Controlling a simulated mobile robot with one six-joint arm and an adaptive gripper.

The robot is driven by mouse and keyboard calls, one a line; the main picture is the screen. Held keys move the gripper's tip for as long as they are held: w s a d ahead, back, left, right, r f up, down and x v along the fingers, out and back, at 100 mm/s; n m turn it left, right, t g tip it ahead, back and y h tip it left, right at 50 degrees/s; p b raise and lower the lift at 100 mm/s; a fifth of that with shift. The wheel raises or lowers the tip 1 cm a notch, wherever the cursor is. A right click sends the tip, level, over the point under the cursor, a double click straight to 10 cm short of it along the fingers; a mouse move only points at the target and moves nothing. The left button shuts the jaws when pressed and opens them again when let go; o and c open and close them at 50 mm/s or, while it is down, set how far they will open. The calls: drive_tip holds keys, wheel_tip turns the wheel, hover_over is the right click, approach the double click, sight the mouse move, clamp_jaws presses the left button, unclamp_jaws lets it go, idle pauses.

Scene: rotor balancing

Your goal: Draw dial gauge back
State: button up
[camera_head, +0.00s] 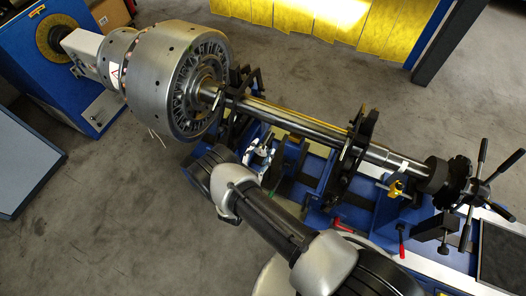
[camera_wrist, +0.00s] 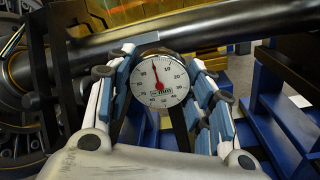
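The dial gauge (camera_wrist: 160,82) has a round white face with a red needle pointing up, and it faces me in the wrist view. My gripper (camera_wrist: 160,58) has its blue-padded fingers on the left and right sides of the gauge, closed in against its edges. The gauge's stem and mount are mostly hidden behind its face. The steel shaft (camera_wrist: 210,25) passes just beyond and above the gauge. In the head view my arm covers most of the gripper, and I cannot make out the gauge clearly there.
The large silver rotor (camera_head: 165,85) is on the shaft's left end. Black roller supports (camera_head: 350,155) on a blue machine bed (camera_head: 345,215) stand close to my arm. A spoked handwheel (camera_head: 478,190) is at the right. Grey floor (camera_head: 100,220) is clear at left.

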drive_tip(key=shift+o, duration=1.3)
drive_tip(key=shift+s, duration=0.2)
drive_tip(key=shift+o, duration=1.1)
drive_tip(key=shift+w, duration=0.1)
drive_tip(key=v, duration=1.2)
